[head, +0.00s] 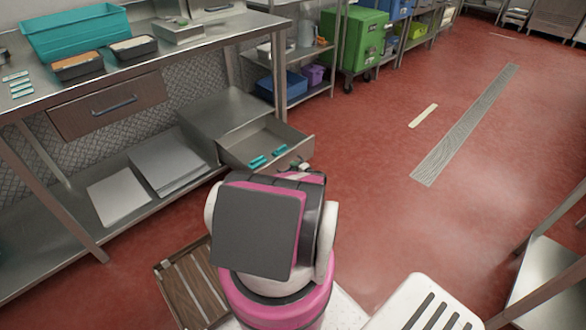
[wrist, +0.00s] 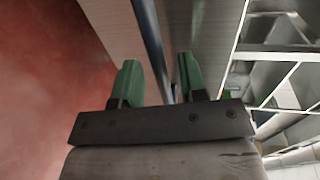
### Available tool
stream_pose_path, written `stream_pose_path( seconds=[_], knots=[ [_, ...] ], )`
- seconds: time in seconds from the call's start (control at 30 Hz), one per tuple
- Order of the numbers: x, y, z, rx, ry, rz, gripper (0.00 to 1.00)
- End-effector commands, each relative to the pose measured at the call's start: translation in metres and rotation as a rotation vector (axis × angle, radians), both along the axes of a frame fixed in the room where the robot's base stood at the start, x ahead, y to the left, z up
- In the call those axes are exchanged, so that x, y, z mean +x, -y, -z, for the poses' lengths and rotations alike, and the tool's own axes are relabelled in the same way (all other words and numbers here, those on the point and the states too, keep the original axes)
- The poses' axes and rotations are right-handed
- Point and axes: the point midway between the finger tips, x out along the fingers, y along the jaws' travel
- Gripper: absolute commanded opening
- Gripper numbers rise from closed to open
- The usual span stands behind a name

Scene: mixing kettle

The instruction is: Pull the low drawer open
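The low drawer (head: 235,158) under the steel table stands pulled out, its grey inside showing, with small teal items (head: 258,162) lying in it. My gripper (wrist: 158,80) is at the drawer's front, mostly hidden behind my own arm in the head view. In the wrist view its two green fingers are apart. The bar handle (wrist: 150,40) runs between them, with gaps visible beside it. The drawer front (wrist: 192,25) is close by the right finger. Contact with the handle cannot be made out.
A closed upper drawer (head: 110,105) hangs under the tabletop. Flat grey sheets (head: 165,160) lie on the lower shelf. A slatted wooden crate (head: 190,285) is on the floor beside my base. A white slotted stool (head: 425,305) stands at the lower right.

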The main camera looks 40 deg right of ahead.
Motion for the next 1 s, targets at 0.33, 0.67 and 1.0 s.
stream_pose_path(
  seconds=[0.33,0.67,1.0],
  knots=[
    [-0.065,0.004,-0.014,0.001,0.0,0.002,0.39],
    [-0.092,0.007,-0.019,0.0,0.0,0.0,0.39],
    [-0.092,0.007,-0.019,0.0,0.0,0.0,0.39]
  ],
)
